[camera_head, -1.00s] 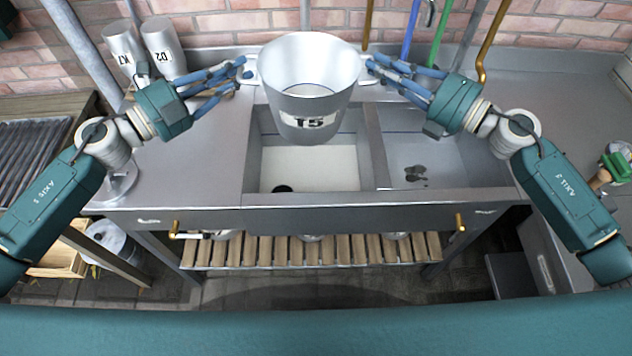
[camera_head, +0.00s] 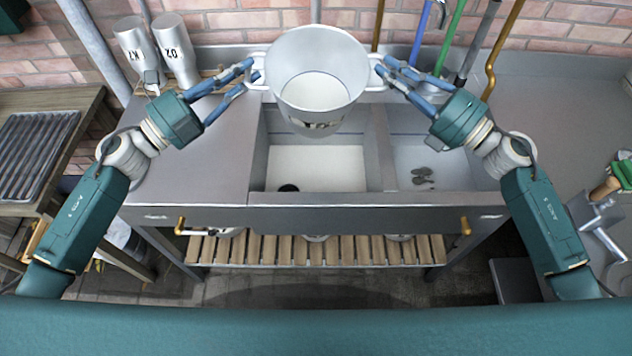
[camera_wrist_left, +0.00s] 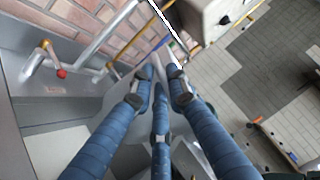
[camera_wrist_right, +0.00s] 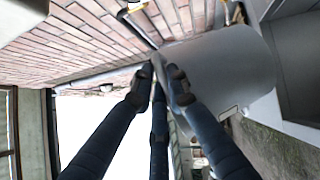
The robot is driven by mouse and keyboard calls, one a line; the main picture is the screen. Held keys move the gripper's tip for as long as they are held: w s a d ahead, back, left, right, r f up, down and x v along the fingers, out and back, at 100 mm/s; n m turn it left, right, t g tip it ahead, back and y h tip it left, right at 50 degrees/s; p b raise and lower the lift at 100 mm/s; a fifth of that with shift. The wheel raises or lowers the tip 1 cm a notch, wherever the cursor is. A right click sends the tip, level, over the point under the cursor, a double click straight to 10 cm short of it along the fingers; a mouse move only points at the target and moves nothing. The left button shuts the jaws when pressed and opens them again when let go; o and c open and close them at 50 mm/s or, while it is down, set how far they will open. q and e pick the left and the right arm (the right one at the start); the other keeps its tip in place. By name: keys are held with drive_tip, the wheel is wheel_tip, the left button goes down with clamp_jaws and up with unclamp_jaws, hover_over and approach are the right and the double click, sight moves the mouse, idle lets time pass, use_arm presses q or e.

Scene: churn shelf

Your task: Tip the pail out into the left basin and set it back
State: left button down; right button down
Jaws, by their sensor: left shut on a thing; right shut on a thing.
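The metal pail (camera_head: 318,52) is held up between my two grippers, above the back of the left basin (camera_head: 318,165). Its mouth tips toward me, and pale contents (camera_head: 314,92) show inside. The label on its front is partly hidden by the tilt. My left gripper (camera_head: 258,74) is shut on the pail's left handle. My right gripper (camera_head: 379,70) is shut on its right handle. The pail's grey wall also fills part of the right wrist view (camera_wrist_right: 220,72). The left basin has a pale floor with a dark round drain.
The right basin (camera_head: 430,170) holds small dark objects. Two labelled metal churns (camera_head: 175,50) stand at the back left. Coloured poles (camera_head: 450,38) lean on the brick wall behind. The counter left of the basins (camera_head: 200,165) is clear.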

use_arm(q)
drive_tip(key=shift+s+d+r, duration=0.15)
drive_tip(key=shift+s+d, duration=0.05)
drive_tip(key=shift+d, duration=0.1)
use_arm(e)
drive_tip(key=shift+s+a+r, duration=0.15)
drive_tip(key=shift+s+a, duration=0.05)
drive_tip(key=shift+a, duration=0.05)
use_arm(q)
drive_tip(key=shift+s+m+h, duration=0.2)
drive_tip(key=shift+m+h, duration=0.3)
drive_tip(key=shift+m, duration=0.3)
drive_tip(key=shift+s+m+h, duration=0.15)
drive_tip(key=shift+m+h, duration=0.35)
drive_tip(key=shift+m, duration=0.3)
use_arm(e)
drive_tip(key=shift+s+n+y, duration=0.2)
drive_tip(key=shift+n+y, duration=0.35)
drive_tip(key=shift+n, duration=0.25)
drive_tip(key=shift+s+n+y, duration=0.15)
drive_tip(key=shift+n+y, duration=0.4)
drive_tip(key=shift+n, duration=0.25)
